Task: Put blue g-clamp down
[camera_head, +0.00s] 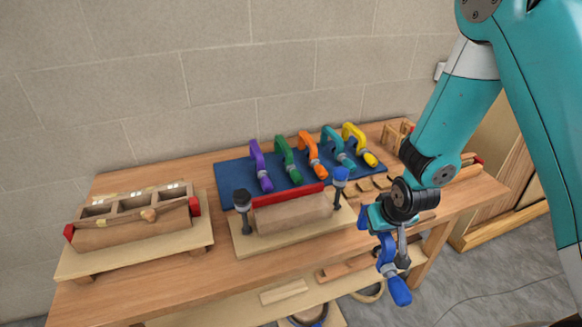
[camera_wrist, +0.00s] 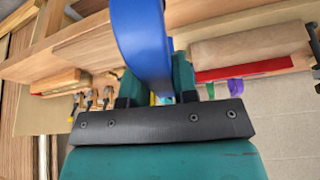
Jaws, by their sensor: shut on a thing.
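The blue g-clamp (camera_head: 389,262) hangs from my gripper (camera_head: 385,222) in the head view, in front of the bench's front edge and below its top. My gripper is shut on it. In the wrist view the clamp's blue frame (camera_wrist: 143,40) rises between the teal fingers (camera_wrist: 160,85); its screw end is out of that view. A blue mat (camera_head: 228,173) lies at the back of the bench, with purple (camera_head: 260,165), green (camera_head: 287,160), orange (camera_head: 312,155), teal (camera_head: 338,150) and yellow (camera_head: 360,145) clamps in a row on it.
The wooden bench (camera_head: 115,300) stands against a block wall. Small wooden pieces (camera_head: 375,184) lie near my gripper. A lower shelf (camera_head: 235,308) shows beneath.

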